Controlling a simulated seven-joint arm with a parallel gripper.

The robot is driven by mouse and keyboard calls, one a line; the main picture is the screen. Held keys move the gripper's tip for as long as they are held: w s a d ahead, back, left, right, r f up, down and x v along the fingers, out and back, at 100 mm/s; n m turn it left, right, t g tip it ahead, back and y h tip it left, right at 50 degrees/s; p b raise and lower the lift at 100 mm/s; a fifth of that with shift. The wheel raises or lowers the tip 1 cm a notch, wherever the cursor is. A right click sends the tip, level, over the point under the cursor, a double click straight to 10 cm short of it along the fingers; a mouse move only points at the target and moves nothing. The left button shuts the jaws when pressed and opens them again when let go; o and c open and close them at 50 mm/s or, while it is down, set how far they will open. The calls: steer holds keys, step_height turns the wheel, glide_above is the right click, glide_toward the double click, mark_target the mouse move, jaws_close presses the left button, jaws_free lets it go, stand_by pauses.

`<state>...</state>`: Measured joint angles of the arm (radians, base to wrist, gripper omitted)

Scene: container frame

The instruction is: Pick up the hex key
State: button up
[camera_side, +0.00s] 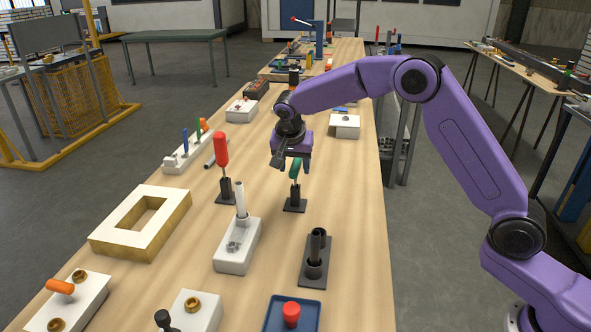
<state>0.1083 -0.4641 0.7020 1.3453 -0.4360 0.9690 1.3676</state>
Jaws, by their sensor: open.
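My gripper (291,158) is open and hangs over the middle of the table, pointing down. A green-handled tool (295,168) stands upright in a small black stand (295,204) right below it. The top of the green handle is at or between the fingers; I cannot tell whether they touch it. A larger red-handled tool (221,149) stands upright in another black stand (225,197) to the left. No tool's tip shows clearly enough for me to tell which one is the hex key.
The wooden table (345,190) holds a white block with an upright rod (236,246), a black holder (315,263), a square frame (120,236), a blue tray with a red knob (272,318) and a white rack (176,160). The table's right strip is clear.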

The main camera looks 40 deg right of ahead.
steer(key=x, duration=0.4)
steer(key=shift+c, duration=0.3)
jaws_close()
steer(key=shift+r, duration=0.1)
step_height(320, 180, up, 10)
steer(key=shift+f, duration=0.1)
